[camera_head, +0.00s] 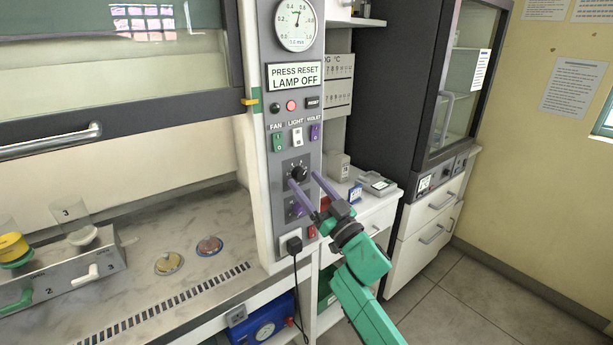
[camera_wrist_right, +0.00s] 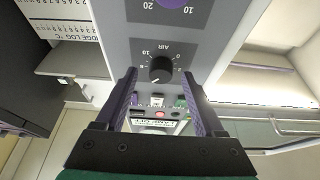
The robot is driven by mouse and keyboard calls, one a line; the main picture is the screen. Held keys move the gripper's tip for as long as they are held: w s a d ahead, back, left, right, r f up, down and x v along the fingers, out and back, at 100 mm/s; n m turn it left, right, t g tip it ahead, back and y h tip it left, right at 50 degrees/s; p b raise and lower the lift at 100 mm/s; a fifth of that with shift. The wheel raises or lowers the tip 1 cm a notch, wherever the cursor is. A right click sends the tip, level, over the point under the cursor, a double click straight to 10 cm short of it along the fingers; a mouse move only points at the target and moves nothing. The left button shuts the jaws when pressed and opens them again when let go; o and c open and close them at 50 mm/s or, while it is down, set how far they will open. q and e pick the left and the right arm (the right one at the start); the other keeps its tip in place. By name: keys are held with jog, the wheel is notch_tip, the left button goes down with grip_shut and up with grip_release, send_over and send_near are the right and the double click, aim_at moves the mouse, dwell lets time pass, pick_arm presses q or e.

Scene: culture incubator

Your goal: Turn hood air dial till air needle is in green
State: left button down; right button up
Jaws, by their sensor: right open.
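The black AIR dial (camera_head: 299,173) is on the grey hood control panel, below the switches. It also shows in the right wrist view (camera_wrist_right: 160,69), with its printed scale around it. My right gripper (camera_head: 303,178) is open, with its purple fingers pointing at the panel. In the wrist view its fingertips (camera_wrist_right: 159,72) lie on either side of the dial, apart from it; I cannot tell how deep they reach. The round air gauge (camera_head: 296,24) is at the top of the panel. My left gripper is out of view.
FAN, LIGHT and VIOLET switches (camera_head: 297,137) sit above the dial. A purple dial (camera_head: 297,208) lies below it, partly behind my gripper. A black plug (camera_head: 294,245) with a hanging cord is lower down. A dark glass-door cabinet (camera_head: 430,95) stands at right.

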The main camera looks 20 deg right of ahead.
jog(key=shift+w+a+r, duration=0.15)
jog(key=shift+w+a, duration=0.15)
jog(key=shift+w, duration=0.2)
jog(key=shift+d, duration=0.1)
jog(key=shift+s, duration=0.1)
grip_shut()
jog(key=shift+n, duration=0.5)
jog(key=shift+d+n+g+y, duration=0.15)
jog(key=shift+n+g+y, duration=0.25)
jog(key=shift+n+y, duration=0.55)
jog(key=shift+d+n+g+y, duration=0.1)
jog(key=shift+n+g+y, duration=0.35)
jog(key=shift+n, duration=0.95)
jog(key=shift+n+g+y, duration=0.4)
jog(key=shift+n+g, duration=0.05)
jog(key=shift+n, duration=0.9)
jog(key=shift+r, duration=0.1)
